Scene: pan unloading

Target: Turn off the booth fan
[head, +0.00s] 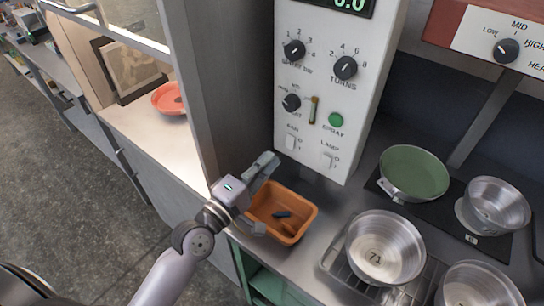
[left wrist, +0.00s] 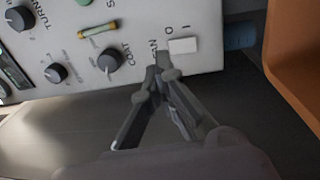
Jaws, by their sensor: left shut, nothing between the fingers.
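The white control panel (head: 316,90) stands upright at the booth's right side. Its fan switch (head: 290,142) is a small white rocker low on the left, marked I and O. It also shows in the left wrist view (left wrist: 183,46); I cannot tell which side is pressed. My left gripper (head: 268,160) is shut and empty, just below and left of the switch in the head view. In the left wrist view its fingertips (left wrist: 165,66) meet over the FAN label, beside the switch. I cannot tell whether they touch the panel. My right gripper is not in view.
An orange bin (head: 308,222) with small items sits below the panel, close to my gripper. A lamp switch (head: 328,161), green spray button (head: 336,120) and knobs share the panel. Metal bowls (head: 386,248) and a green pan (head: 414,174) stand at right. The booth wall (head: 213,80) rises at left.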

